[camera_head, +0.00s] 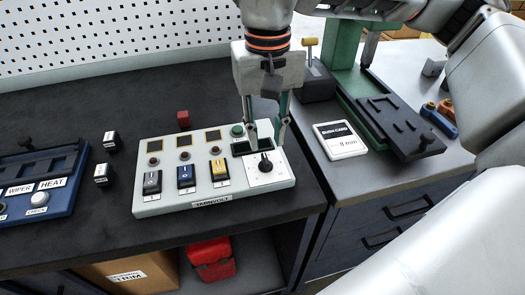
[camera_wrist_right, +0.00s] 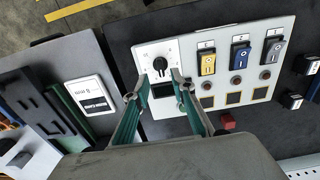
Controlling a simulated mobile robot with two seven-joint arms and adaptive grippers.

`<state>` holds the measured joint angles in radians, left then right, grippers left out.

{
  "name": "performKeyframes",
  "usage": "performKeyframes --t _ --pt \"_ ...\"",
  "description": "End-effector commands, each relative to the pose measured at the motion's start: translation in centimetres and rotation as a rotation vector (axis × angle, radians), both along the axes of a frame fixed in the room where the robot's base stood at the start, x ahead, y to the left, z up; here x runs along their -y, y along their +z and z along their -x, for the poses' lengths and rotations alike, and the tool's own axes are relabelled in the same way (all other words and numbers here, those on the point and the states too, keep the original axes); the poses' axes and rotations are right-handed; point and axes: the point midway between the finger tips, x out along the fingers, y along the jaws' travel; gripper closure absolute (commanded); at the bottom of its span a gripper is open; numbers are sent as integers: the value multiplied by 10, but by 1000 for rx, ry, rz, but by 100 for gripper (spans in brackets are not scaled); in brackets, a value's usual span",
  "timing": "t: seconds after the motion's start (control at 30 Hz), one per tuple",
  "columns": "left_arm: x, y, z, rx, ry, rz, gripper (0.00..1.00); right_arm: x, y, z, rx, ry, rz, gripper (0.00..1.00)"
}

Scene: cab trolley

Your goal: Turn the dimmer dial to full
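The dimmer dial (camera_head: 265,164) is a black knob on a white scaled plate at the right end of the pale switch panel (camera_head: 215,200). It also shows in the right wrist view (camera_wrist_right: 160,64), just beyond my fingertips. My right gripper (camera_head: 266,140) points down over the panel, fingers apart and nothing between them. Its fingertips are just behind the dial in the head view, near the small dark display; I cannot tell whether they touch the panel. In the right wrist view the gripper (camera_wrist_right: 160,80) is open too. The knob's exact pointer direction is too small to read. My left gripper is not in view.
Three rocker switches, grey (camera_head: 152,182), blue (camera_head: 186,178) and yellow (camera_head: 220,172), stand left of the dial. A green button (camera_head: 237,130) is close to the fingers. A red block (camera_head: 183,119) lies behind the panel. A card (camera_head: 340,140) and a green press stand right.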

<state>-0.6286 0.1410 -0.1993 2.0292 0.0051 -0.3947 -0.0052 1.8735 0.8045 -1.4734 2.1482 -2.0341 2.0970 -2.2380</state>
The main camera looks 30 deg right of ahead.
Motion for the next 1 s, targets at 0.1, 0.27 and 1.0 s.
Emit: performKeyframes --t 0.1,0.27,1.0 --pt "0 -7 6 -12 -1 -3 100 0 -23 1 -8 -1 0 75" --pt "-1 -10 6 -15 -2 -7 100 0 -44 1 -6 0 -1 75" --pt "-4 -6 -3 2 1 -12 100 -1 -57 0 -2 -1 -1 100"
